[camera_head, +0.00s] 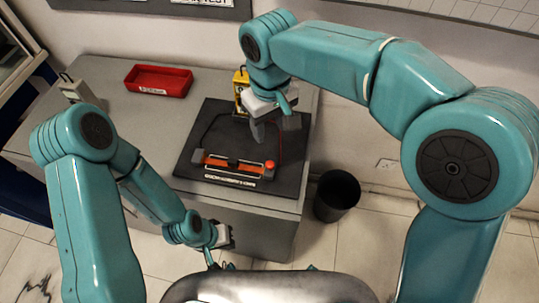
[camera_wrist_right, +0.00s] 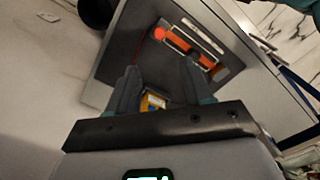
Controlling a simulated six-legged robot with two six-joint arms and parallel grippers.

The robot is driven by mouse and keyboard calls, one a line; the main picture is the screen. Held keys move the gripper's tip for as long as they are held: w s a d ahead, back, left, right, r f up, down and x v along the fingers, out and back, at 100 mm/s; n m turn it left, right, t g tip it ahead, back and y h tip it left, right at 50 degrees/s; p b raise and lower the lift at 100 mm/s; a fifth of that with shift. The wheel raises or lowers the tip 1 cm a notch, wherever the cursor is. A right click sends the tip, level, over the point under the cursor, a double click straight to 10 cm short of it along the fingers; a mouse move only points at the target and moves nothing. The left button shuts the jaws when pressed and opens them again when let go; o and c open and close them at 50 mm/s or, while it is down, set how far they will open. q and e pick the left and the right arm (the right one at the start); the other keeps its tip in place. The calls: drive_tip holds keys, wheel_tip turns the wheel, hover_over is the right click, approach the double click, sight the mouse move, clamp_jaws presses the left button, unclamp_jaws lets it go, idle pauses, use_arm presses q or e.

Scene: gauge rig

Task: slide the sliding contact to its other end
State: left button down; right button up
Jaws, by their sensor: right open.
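The slide device (camera_head: 235,167), with an orange coil in a dark frame, lies on the black mat (camera_head: 205,135). A round red-orange knob (camera_head: 270,165), which looks like the sliding contact, stands at its right end. In the right wrist view the knob (camera_wrist_right: 159,33) is at the upper left end of the device (camera_wrist_right: 188,45). My right gripper (camera_head: 274,130) is open and empty, behind and above the device, apart from the knob. Its fingers also show in the wrist view (camera_wrist_right: 162,82). My left gripper (camera_head: 222,238) is low in front of the bench; its jaw opening is unclear.
A yellow meter (camera_head: 240,88) stands at the mat's back edge, partly hidden by my right arm. A red tray (camera_head: 158,80) is at the back left of the grey bench (camera_head: 120,118). A black bin (camera_head: 337,195) stands on the floor right. Thin wires cross the mat.

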sight(270, 164)
wheel_tip(270, 164, down, 14)
drive_tip(key=shift+w+d+f, duration=0.1)
drive_tip(key=shift+f, duration=0.15)
